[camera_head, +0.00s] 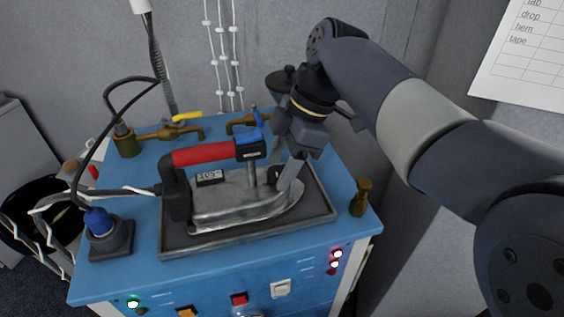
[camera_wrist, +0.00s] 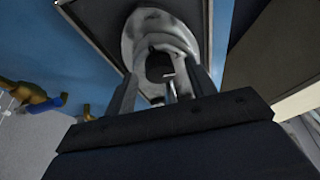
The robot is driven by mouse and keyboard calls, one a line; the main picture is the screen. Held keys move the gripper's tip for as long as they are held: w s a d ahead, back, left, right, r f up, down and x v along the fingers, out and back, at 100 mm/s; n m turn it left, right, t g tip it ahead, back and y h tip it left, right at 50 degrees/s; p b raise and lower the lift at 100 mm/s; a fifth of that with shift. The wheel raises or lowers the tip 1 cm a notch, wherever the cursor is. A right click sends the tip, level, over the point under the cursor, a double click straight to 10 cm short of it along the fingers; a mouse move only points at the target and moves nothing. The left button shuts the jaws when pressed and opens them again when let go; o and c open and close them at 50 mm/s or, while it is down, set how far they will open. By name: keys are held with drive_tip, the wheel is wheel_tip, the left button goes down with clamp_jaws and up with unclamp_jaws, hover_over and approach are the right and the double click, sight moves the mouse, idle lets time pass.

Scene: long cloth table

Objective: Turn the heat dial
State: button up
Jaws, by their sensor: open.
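An iron (camera_head: 235,205) with a grey metal body and a red handle (camera_head: 202,154) sits on a dark rest plate (camera_head: 225,240). A small black dial (camera_head: 272,175) is on its body near the nose, partly hidden by my gripper. My gripper (camera_head: 284,181) comes down from above at the iron's right end. In the wrist view the dark round dial (camera_wrist: 158,66) lies between the two fingers of my gripper (camera_wrist: 163,74), which are apart. I cannot tell whether either finger touches it.
The iron and plate stand on a blue cabinet (camera_head: 135,275) with lit buttons on its front. A blue plug and socket (camera_head: 108,235) stand at left, brass valves (camera_head: 170,132) behind. A brass fitting (camera_head: 361,197) stands right of the plate. Cables hang at left.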

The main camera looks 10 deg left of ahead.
drive_tip(key=shift+f, duration=0.1)
drive_tip(key=c, duration=1)
drive_tip(key=shift+m, duration=0.3)
drive_tip(key=m, duration=0.1)
drive_tip(key=m+t, duration=0.1)
drive_tip(key=m, duration=0.1)
drive_tip(key=m+t, duration=0.1)
drive_tip(key=shift+s+m, duration=0.25)
drive_tip(key=shift+m, duration=0.05)
drive_tip(key=m+t, duration=0.1)
drive_tip(key=m, duration=0.1)
drive_tip(key=m+t, duration=0.1)
drive_tip(key=m, duration=0.2)
drive_tip(key=shift+s, duration=0.2)
drive_tip(key=shift+m, duration=0.3)
drive_tip(key=o, duration=1)
